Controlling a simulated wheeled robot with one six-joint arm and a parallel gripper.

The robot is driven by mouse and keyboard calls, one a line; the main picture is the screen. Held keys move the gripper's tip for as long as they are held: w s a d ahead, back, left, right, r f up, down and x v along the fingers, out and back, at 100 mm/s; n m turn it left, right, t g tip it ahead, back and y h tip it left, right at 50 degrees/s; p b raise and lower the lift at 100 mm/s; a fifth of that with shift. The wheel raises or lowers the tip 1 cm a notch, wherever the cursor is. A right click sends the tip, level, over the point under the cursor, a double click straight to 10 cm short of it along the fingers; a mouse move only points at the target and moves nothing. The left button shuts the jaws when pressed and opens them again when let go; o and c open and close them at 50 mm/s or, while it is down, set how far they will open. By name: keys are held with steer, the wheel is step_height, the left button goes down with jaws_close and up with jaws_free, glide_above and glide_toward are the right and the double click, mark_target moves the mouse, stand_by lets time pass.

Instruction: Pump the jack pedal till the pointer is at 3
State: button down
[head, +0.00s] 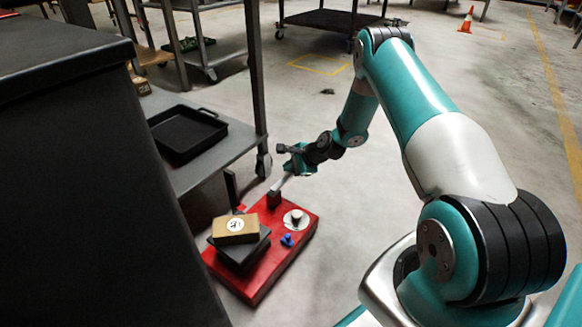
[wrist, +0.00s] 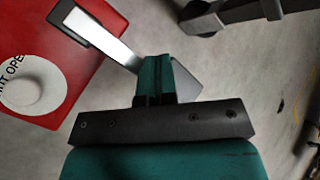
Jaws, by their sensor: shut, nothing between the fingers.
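The red jack (head: 262,275) sits on the floor in the head view, with a black lift plate (head: 243,252) on it. A black upright post (head: 231,188) with a small red pointer (head: 240,208) at its foot stands at its back left; its marks are too small to read. The silver pedal lever (head: 279,184) slants up from a black block; it also shows in the wrist view (wrist: 105,38) with a grey foot plate (wrist: 187,84). My gripper (head: 291,168) is shut and empty over the pedal end; in the wrist view its fingertips (wrist: 155,64) overlap the plate. Contact cannot be told.
A cardboard box (head: 236,229) rests on the lift plate. A shelf cart (head: 218,155) with a black tray (head: 187,134) stands left.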

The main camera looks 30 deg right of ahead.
mark_target(289, 175)
steer(key=shift+a+r+p, duration=0.1)
steer(key=shift+r+p, duration=0.45)
steer(key=shift+r, duration=0.25)
step_height(289, 175, up, 5)
steer(key=p, duration=0.4)
steer(key=shift+a+p, duration=0.15)
steer(key=shift+p, duration=0.25)
